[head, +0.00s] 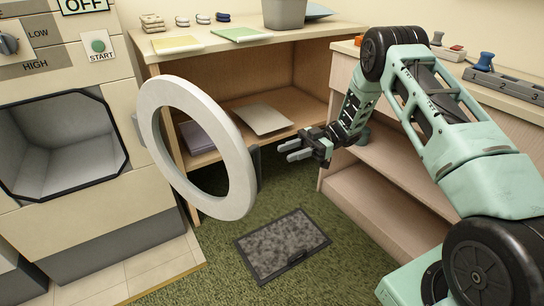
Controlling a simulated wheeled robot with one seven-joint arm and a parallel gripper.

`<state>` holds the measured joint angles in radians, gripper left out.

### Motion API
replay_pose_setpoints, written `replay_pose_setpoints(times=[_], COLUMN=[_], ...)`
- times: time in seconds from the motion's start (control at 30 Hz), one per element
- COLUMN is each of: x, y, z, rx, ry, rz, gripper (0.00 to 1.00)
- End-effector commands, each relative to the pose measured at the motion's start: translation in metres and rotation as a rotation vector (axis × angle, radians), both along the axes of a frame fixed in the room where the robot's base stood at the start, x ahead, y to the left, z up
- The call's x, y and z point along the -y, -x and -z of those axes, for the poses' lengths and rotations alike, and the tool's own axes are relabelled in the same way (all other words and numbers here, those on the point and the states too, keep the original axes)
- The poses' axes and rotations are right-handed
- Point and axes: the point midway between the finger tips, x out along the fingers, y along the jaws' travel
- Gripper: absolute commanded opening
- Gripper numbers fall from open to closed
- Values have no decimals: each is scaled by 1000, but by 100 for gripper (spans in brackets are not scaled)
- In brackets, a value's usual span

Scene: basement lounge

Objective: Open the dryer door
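The dryer (140,185) stands at the left with its dark-edged square opening (60,145) uncovered and empty inside. Its door, a pale round ring (160,160), stands swung out from the front, hinged on the right side of the opening. A dark handle (256,168) sits on the door's far right edge. My gripper (285,151) is just to the right of the handle, fingers pointing left toward it. The two fingers are apart with a gap between them, and nothing shows in it. In the picture a small gap separates the fingertips from the handle.
A wooden shelf unit (300,45) with papers, a grey bin (284,14) and small items stands behind the door. Another low shelf (385,215) stands at the right, close to my arm. A grey mat (280,245) lies on the green carpet (225,275), otherwise clear here.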

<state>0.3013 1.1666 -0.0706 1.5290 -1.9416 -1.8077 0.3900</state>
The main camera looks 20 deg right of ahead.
Motion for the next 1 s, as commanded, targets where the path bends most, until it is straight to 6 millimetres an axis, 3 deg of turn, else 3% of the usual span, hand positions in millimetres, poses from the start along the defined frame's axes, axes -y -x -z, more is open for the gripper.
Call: replay_pose_setpoints(times=[0.2,0.4,1.0], x=[44,64,67], y=[-4,-6,-7], z=[0,1,0], rx=[0,0,-1], ry=[2,2,1], rz=[2,0,0], gripper=[35,35,35])
